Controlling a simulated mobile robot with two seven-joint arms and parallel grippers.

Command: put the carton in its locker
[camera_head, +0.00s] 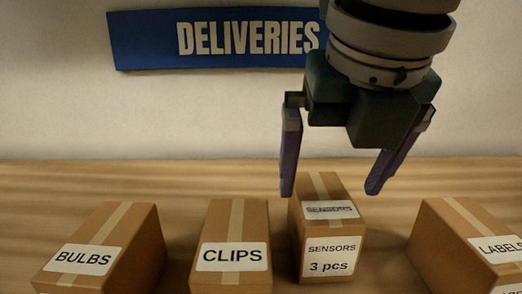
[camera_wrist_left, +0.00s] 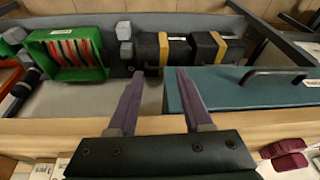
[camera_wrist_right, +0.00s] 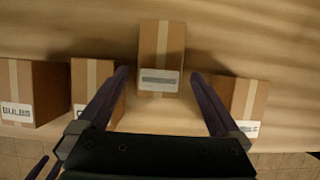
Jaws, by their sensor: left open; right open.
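Several taped brown cartons stand in a row on a wooden surface in the head view. They are the BULBS carton (camera_head: 140,240), the CLIPS carton (camera_head: 232,222), the SENSORS carton (camera_head: 318,187) marked 3 pcs, and the LABELS carton (camera_head: 445,232). My right gripper (camera_head: 330,190) is open and points down above and around the SENSORS carton. In the right wrist view the SENSORS carton (camera_wrist_right: 161,45) lies ahead, between the open fingertips (camera_wrist_right: 163,75). My left gripper (camera_wrist_left: 155,75) is open and empty, in the left wrist view. No locker is in view.
A blue DELIVERIES sign (camera_head: 215,38) hangs on the wall. The left wrist view shows a green bin (camera_wrist_left: 65,55) with red items, black boxes with yellow bands (camera_wrist_left: 175,48) and a teal handled lid (camera_wrist_left: 230,92). The wooden surface (camera_head: 60,180) behind the cartons is clear.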

